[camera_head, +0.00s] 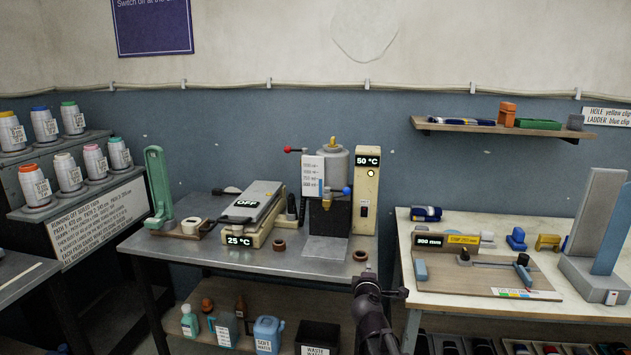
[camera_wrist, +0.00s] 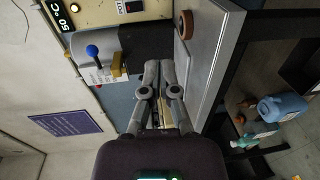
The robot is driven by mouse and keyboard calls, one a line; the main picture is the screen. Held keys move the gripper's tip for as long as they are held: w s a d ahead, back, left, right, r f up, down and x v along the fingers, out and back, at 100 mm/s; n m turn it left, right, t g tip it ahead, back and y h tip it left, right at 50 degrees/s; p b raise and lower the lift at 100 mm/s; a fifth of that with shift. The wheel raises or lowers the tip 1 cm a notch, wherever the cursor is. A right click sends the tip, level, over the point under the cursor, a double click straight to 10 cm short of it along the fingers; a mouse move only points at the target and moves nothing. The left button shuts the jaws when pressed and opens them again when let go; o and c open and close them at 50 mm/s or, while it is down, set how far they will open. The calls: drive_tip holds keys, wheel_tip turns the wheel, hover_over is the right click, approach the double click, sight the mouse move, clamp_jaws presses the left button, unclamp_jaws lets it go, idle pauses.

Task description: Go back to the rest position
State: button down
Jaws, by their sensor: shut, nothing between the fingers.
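My gripper (camera_wrist: 158,80) is shut and empty in the wrist view, its fingers pointing toward the front of the grey metal table. In the head view my dark arm (camera_head: 371,318) rises at the bottom, right of centre, in front of the gap between the two tables. The fingertips are too small there to make out. The wrist view is turned sideways, with the wax or dosing machine (camera_wrist: 110,75) at the upper left, apart from the fingers.
The grey metal table (camera_head: 160,246) holds the 50 °C machine (camera_head: 335,195), a flat OFF press (camera_head: 250,210) and brown rings. The pale table (camera_head: 500,290) with a gauge board stands at the right. Bottles and jugs (camera_head: 268,333) stand on the lower shelf. Thread cones (camera_head: 35,185) are at the left.

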drive_tip(key=s+d+f+m+g+h, duration=0.2)
drive_tip(key=s+d+f+m+g, duration=0.65)
drive_tip(key=s+f+m, duration=0.2)
drive_tip(key=s+a+f+m+g+y, duration=0.2)
drive_tip(key=s+a+m+g, duration=0.15)
drive_tip(key=s, duration=0.35)
drive_tip(key=s+a+f+m+g+y, duration=0.2)
drive_tip(key=s+a+f+g+y, duration=0.15)
drive_tip(key=s, duration=0.25)
wheel_tip(320, 180, up, 20)
drive_tip(key=d+p, duration=0.1)
drive_tip(key=p, duration=1.9)
drive_tip(key=shift+g+h, duration=0.35)
drive_tip(key=shift+g, duration=0.1)
